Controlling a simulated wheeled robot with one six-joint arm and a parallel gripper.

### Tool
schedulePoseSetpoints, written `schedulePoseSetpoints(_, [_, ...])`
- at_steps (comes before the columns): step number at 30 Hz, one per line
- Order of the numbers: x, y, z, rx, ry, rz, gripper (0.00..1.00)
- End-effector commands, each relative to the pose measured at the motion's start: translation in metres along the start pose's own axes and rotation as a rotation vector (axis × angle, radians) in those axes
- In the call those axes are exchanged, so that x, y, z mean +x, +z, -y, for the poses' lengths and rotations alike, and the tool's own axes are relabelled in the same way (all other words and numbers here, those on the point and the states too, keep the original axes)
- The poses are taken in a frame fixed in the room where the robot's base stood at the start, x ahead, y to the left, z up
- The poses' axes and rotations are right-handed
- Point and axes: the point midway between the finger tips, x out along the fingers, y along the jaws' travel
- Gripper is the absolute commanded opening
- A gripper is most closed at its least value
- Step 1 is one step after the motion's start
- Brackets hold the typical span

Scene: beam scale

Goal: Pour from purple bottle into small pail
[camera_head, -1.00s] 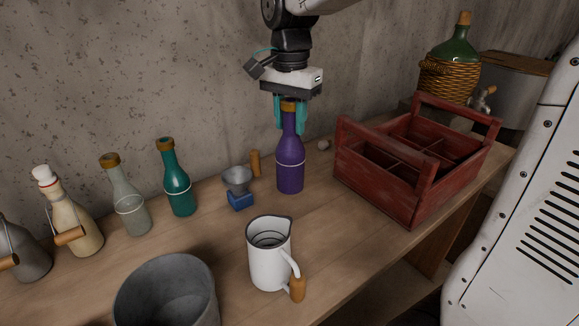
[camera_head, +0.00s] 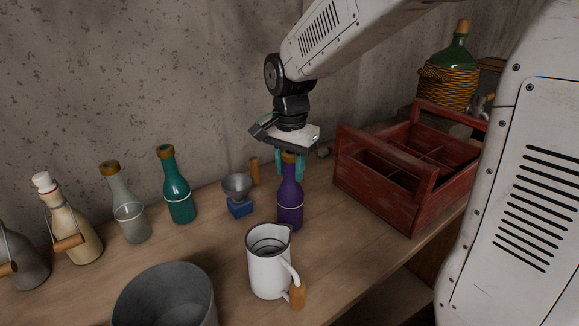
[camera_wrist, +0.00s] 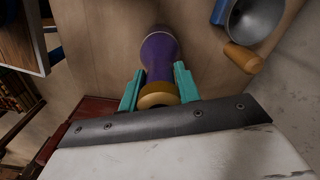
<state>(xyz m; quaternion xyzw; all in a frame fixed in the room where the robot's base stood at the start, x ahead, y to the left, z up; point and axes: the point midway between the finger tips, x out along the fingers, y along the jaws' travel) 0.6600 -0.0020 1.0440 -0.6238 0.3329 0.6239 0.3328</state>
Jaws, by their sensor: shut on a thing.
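The purple bottle (camera_head: 290,200) with a tan neck ring stands upright behind the white jug (camera_head: 268,268). I cannot tell whether its base touches the table. My gripper (camera_head: 290,163) is above it with its teal fingers shut on its neck. The wrist view shows the bottle (camera_wrist: 159,55) between the fingers (camera_wrist: 158,90). A grey open-topped pail (camera_head: 165,272) stands at the front left of the bottle, cut off by the lower picture edge. Its inside bottom is hidden. The bottle is apart from the pail.
A metal funnel on a blue block (camera_head: 239,208) is close left of the bottle. Teal (camera_head: 178,192), clear (camera_head: 131,218) and cream (camera_head: 78,232) bottles stand further left. A red crate (camera_head: 390,195) is right. The concrete wall (camera_head: 120,70) is behind.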

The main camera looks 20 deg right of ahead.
Motion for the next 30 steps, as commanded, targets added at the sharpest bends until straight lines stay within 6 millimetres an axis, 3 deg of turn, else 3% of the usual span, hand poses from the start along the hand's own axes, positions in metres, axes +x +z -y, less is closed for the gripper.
schedulePoseSetpoints(4, [0.003,0.0,0.0,0.0,0.0,0.0,0.0])
schedulePoseSetpoints(5, [0.003,0.0,0.0,0.0,0.0,0.0,0.41])
schedulePoseSetpoints(6, [0.003,0.0,0.0,0.0,0.0,0.0,0.52])
schedulePoseSetpoints(7, [0.003,0.0,0.0,0.0,0.0,0.0,0.55])
schedulePoseSetpoints(17, [0.001,0.0,0.0,0.0,-0.001,-0.001,0.55])
schedulePoseSetpoints(30, [-0.066,0.001,0.005,0.0,-0.002,-0.001,0.55])
